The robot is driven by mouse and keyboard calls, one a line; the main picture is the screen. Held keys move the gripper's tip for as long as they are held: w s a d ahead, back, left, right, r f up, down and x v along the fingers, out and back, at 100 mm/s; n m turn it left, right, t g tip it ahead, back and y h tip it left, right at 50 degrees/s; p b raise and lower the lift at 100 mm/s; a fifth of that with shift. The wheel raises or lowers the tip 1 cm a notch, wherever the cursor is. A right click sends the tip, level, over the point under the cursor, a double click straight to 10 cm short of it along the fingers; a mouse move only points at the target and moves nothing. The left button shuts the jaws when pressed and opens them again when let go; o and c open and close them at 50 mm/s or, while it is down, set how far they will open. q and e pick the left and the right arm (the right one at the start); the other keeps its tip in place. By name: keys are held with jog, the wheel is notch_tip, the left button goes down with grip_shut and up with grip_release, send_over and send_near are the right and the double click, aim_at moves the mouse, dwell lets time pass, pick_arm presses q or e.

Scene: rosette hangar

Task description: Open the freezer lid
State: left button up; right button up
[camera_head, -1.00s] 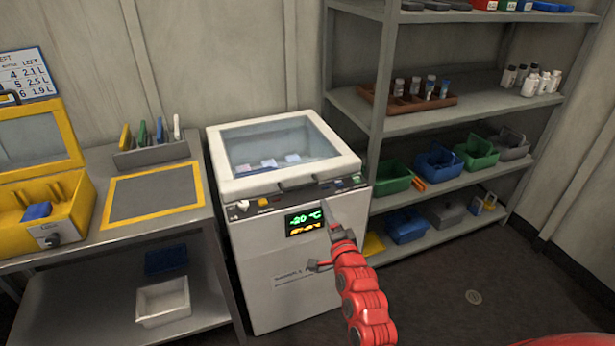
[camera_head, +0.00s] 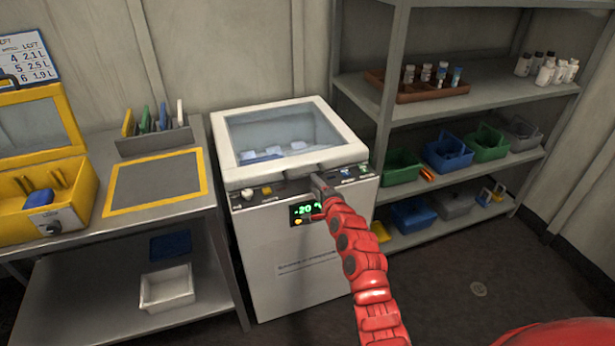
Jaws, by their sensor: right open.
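The white chest freezer (camera_head: 292,254) stands between the bench and the shelving. Its lid (camera_head: 238,173), a white frame around a glass pane (camera_head: 280,131), lies shut on top. A dark handle (camera_head: 296,174) sits at the middle of the lid's front edge. My right gripper (camera_head: 318,186) is open at the right end of this handle. I cannot tell whether its fingers touch or surround the handle. My red right arm partly hides the green display (camera_head: 302,210) and the freezer's front. My left gripper is out of view.
A metal bench (camera_head: 172,222) with a yellow case (camera_head: 48,192) and a tool rack (camera_head: 150,142) stands at left. Shelving (camera_head: 487,107) with bottles and coloured bins stands close at right.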

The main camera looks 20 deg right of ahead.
aim_at(308, 176)
jog(key=b+x, duration=0.3)
jog(key=x, duration=0.3)
jog(key=shift+w+f, duration=0.1)
jog(key=shift+f, duration=0.15)
jog(key=shift+w+f+b, duration=0.1)
jog(key=shift+w+b, duration=0.2)
jog(key=shift+w, duration=0.55)
jog(key=shift+c, duration=0.2)
grip_shut()
dwell(0.4)
